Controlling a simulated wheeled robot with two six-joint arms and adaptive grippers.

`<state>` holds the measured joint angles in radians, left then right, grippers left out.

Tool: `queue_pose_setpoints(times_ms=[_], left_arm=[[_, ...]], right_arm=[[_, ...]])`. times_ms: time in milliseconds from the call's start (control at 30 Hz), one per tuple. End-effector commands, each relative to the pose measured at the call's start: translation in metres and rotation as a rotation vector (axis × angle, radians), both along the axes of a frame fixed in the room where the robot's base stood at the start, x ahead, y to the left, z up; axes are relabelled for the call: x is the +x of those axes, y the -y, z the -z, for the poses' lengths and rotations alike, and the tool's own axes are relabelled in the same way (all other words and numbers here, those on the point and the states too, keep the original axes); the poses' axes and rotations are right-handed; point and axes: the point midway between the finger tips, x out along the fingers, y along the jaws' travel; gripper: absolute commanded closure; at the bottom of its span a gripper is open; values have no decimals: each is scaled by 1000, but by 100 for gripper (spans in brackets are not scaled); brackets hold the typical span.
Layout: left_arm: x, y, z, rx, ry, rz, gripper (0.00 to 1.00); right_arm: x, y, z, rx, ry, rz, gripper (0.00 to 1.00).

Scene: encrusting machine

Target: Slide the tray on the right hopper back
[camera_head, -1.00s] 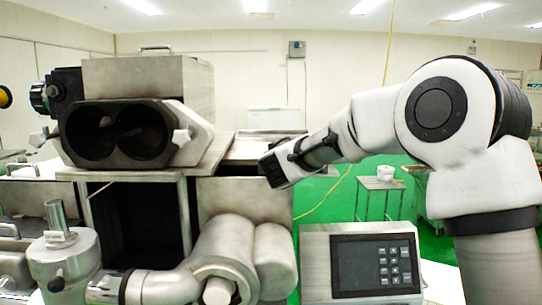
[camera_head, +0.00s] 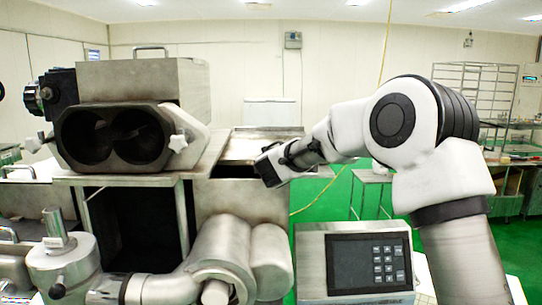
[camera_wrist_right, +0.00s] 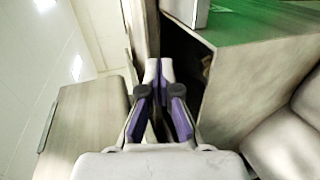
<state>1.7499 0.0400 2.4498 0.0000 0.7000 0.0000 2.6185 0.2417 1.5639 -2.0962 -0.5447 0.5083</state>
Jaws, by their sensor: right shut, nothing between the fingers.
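The tray is a flat, pale metal plate (camera_head: 250,150) on top of the right hopper (camera_head: 240,197), right of the twin-bore block in the head view. My right gripper (camera_head: 266,168) is at the front right edge of this plate and covers part of it. Whether it touches the plate is unclear. In the right wrist view the fingers (camera_wrist_right: 160,66) are together, with nothing between them, beside a dark gap. My left gripper is not in view.
The twin-bore block (camera_head: 125,135) stands left of the plate. Metal cylinders (camera_head: 225,255) lie low in front. A control panel (camera_head: 352,262) stands at the front right. Green floor and racks lie behind.

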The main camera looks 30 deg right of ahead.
Motion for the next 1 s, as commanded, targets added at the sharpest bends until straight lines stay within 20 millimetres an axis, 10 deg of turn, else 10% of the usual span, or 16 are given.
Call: queue_pose_setpoints(times_ms=[1000], left_arm=[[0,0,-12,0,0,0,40]], right_arm=[[38,23,-1,1,0,0,100]])
